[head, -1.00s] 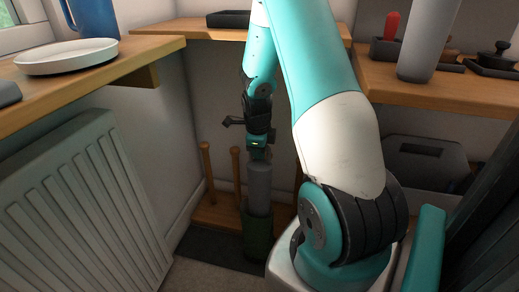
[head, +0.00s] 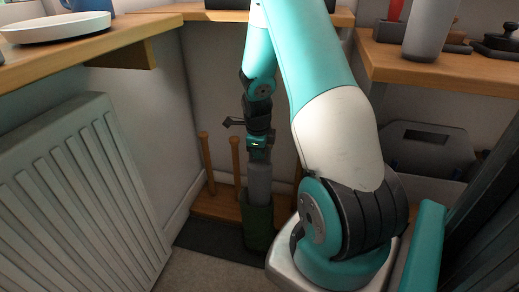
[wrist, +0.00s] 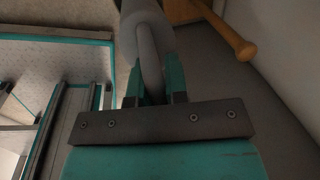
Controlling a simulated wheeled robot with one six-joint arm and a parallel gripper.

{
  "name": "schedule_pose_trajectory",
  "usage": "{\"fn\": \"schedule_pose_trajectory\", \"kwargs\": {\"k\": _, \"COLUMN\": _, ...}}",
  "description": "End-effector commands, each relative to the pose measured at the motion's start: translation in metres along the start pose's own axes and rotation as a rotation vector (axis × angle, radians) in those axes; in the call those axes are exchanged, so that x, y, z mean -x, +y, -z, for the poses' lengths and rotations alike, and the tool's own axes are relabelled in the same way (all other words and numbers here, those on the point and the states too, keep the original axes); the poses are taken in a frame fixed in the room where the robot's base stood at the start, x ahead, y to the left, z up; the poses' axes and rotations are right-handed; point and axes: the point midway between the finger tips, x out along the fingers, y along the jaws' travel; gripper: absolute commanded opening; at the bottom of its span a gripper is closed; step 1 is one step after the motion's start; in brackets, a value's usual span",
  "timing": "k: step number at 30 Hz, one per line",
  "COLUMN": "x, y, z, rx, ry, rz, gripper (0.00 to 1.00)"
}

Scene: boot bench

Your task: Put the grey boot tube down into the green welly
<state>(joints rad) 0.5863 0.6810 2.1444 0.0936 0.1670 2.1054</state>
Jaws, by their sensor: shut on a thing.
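My gripper (head: 258,152) is shut on the upper end of the grey boot tube (head: 259,182), which hangs upright below it. The tube also shows between the fingers in the wrist view (wrist: 149,45). The dark green welly (head: 257,228) stands upright below, by the wooden rack. The lower end of the tube is hidden at the welly's top and appears to be inside its opening. I cannot tell how deep it reaches. I cannot make out the welly in the wrist view.
Wooden pegs (head: 236,165) rise from the rack beside the welly; one peg (wrist: 230,32) is near the gripper in the wrist view. A radiator (head: 85,190) stands left. A grey cylinder (head: 431,30) stands on the right shelf (head: 450,72). A dark mat (head: 212,242) lies in front.

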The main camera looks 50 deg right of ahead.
Motion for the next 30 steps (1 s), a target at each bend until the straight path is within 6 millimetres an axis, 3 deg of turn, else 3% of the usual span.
{"fn": "schedule_pose_trajectory", "kwargs": {"k": 30, "x": -0.052, "y": 0.009, "z": 0.0, "rx": 0.0, "ry": 0.0, "rz": 0.001, "gripper": 0.0}}
